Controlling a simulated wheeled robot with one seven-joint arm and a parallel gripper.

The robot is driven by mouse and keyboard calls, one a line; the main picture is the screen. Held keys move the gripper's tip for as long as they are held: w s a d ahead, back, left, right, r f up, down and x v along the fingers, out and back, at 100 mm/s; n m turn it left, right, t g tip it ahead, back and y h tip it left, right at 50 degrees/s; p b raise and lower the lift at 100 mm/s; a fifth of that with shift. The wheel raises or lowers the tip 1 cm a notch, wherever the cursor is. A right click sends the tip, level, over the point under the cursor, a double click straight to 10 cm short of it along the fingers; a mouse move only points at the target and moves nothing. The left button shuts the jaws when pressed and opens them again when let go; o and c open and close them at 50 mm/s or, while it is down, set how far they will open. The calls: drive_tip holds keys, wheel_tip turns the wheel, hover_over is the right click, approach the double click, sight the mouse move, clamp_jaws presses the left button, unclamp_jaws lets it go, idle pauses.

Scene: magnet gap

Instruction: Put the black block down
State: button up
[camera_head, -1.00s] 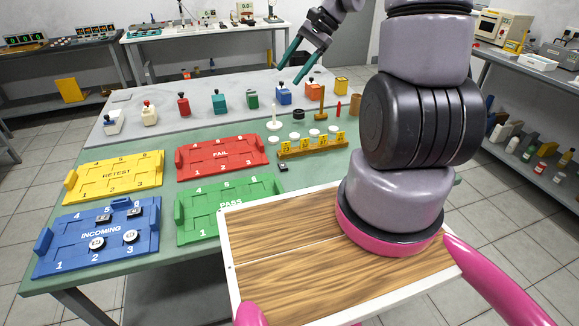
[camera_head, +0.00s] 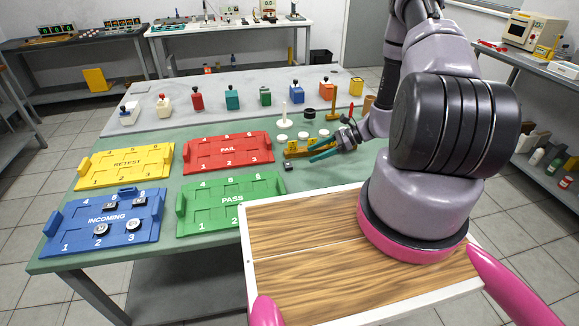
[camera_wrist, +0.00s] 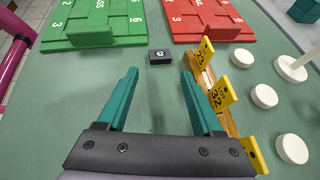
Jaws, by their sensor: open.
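The black block (camera_wrist: 160,56), marked 42, lies on the green table top, and a small part of it shows in the head view (camera_head: 289,166). It lies between the green tray and the wooden rack with yellow tags. My gripper (camera_wrist: 160,73) has two teal fingers spread wide with nothing between them. In the wrist view the block is just beyond the fingertips, roughly centred between them and apart from both. In the head view my gripper (camera_head: 311,155) reaches over the rack area from the right.
The wooden rack (camera_wrist: 208,82) with yellow number tags stands close beside my right finger. White discs (camera_wrist: 264,97) lie beyond it. The green tray (camera_wrist: 100,20) and red tray (camera_wrist: 205,18) lie ahead. The blue tray (camera_head: 75,235) holds several small pieces.

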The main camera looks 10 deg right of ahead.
sight(289, 164)
drive_tip(key=x, duration=0.8)
drive_tip(key=shift+a+f, duration=0.25)
clamp_jaws()
